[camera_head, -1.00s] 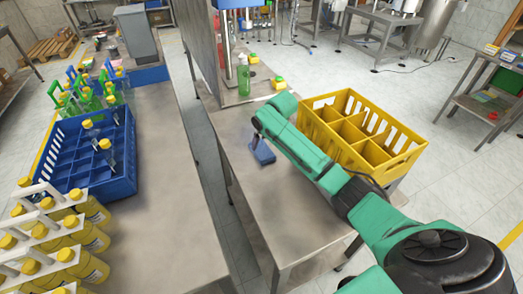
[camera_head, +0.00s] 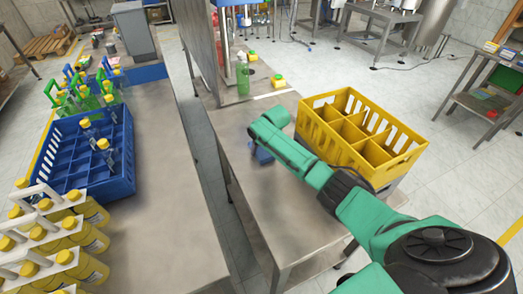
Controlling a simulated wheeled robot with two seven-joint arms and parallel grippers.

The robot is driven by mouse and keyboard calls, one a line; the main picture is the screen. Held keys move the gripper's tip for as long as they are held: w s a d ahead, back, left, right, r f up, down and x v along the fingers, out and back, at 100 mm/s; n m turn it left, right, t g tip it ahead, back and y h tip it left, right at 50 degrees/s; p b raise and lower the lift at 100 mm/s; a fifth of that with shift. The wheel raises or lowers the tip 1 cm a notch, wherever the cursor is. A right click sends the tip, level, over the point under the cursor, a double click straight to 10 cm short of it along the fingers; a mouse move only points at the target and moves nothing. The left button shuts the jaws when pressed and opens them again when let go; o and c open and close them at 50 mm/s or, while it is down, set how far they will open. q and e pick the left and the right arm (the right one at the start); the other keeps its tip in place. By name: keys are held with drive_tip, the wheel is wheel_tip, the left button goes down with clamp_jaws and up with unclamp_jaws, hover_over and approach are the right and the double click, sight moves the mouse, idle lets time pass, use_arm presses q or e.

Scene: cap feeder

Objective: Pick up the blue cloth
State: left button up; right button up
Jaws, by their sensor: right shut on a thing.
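The blue cloth (camera_head: 262,154) is on the metal table (camera_head: 270,205) on the right, left of the yellow crate. Only a small part of it shows, since my right arm covers the rest. My right gripper (camera_head: 254,146) points down at the cloth and is shut on it; its fingers are mostly hidden behind my green wrist. I cannot tell whether the cloth is clear of the table top. My left gripper is not in view.
A yellow divided crate (camera_head: 395,160) stands right of my right forearm. A green bottle (camera_head: 243,78) and yellow sponges (camera_head: 278,82) are at the back. The table front is clear.

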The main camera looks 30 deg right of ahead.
sight(263, 150)
wheel_tip(263, 150, up, 20)
drive_tip(key=b, duration=0.1)
drive_tip(key=shift+b, duration=0.4)
